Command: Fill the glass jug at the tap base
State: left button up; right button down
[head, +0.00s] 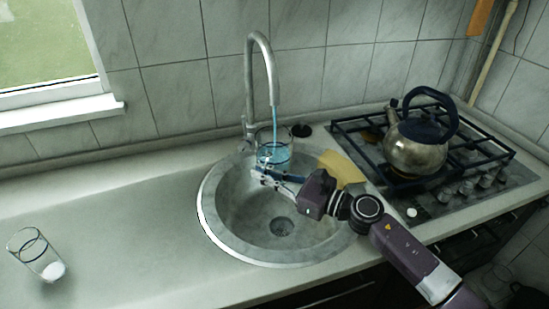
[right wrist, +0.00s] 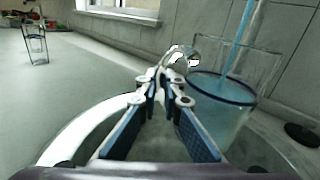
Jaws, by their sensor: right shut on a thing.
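The glass jug (head: 274,153) is under the spout of the grey tap (head: 250,85), over the back part of the round sink. A blue stream of water (head: 274,124) falls from the spout into the jug. Blue water stands in the jug, also seen in the right wrist view (right wrist: 218,112); its exact level is hard to tell. My right gripper (head: 264,174) is at the near side of the jug, shut on it, apparently by the handle. In the right wrist view its fingertips (right wrist: 165,80) come together beside the jug wall. My left gripper is out of view.
The round sink (head: 225,215) is below the jug. A drinking glass (head: 35,254) with something white inside stands on the left counter. A yellow cloth (head: 342,166) lies by the sink's right rim. A kettle (head: 415,145) stands on the stove (head: 475,170) at right.

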jog(key=shift+r, duration=0.25)
jog(key=s+p, duration=0.3)
jog(key=s, duration=0.6)
jog(key=shift+s, duration=0.3)
dwell(1.0)
